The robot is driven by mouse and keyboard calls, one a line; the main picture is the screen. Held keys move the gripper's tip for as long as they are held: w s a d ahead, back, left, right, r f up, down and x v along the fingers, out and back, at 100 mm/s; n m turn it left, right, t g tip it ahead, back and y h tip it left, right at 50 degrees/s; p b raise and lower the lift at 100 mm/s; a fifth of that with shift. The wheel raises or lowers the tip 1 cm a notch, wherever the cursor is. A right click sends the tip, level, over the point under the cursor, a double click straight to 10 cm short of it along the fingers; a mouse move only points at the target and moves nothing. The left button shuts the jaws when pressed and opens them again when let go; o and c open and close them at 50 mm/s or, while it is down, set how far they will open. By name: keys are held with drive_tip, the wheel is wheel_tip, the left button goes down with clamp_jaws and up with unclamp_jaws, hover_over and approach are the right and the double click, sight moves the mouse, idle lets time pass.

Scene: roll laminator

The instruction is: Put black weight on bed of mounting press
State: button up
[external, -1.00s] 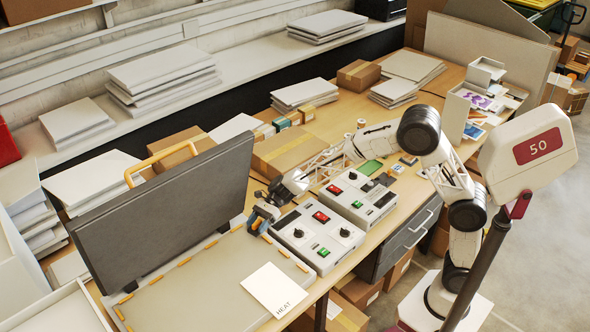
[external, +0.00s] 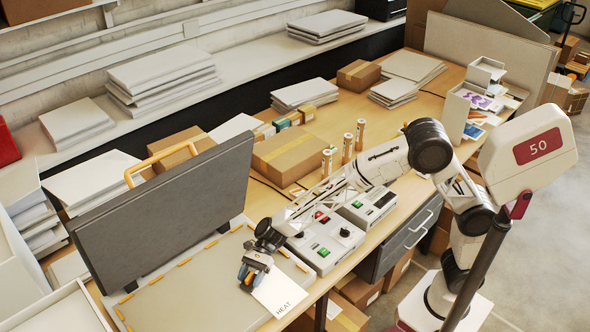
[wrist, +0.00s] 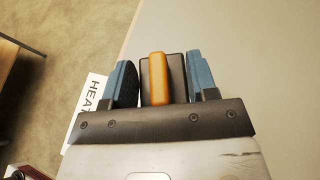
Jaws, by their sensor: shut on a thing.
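My gripper (external: 253,270) is over the front right part of the grey bed (external: 185,290) of the mounting press, close to the white HEAT card (external: 279,290). In the wrist view the blue fingers of my gripper (wrist: 162,78) are shut on the black weight (wrist: 177,72), a dark block with an orange bar on it. The fingers hide much of the weight in the external view. The bed also shows in the wrist view (wrist: 240,55), beyond and right of the fingers. I cannot tell whether the weight touches the bed.
The dark press lid (external: 165,215) stands open behind the bed, with a yellow handle (external: 160,158). Control boxes (external: 327,243) stand right of the bed. The HEAT card lies at the front edge (wrist: 90,98), with floor beyond. The left of the bed is clear.

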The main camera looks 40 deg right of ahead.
drive_tip(key=shift+n+g, duration=0.3)
drive_tip(key=shift+g, duration=0.1)
drive_tip(key=s+a, duration=0.1)
drive_tip(key=s, duration=0.1)
drive_tip(key=s+a, duration=0.2)
drive_tip(key=shift+s+a, duration=0.15)
drive_tip(key=shift+s, duration=0.2)
drive_tip(key=shift+a, duration=0.1)
hover_over(208, 311)
drive_tip(key=shift+f, duration=0.65)
drive_tip(key=shift+f, duration=0.1)
drive_tip(key=shift+f, duration=1.65)
drive_tip(key=shift+f, duration=0.15)
drive_tip(key=o, duration=1.3)
drive_tip(key=shift+c, duration=0.2)
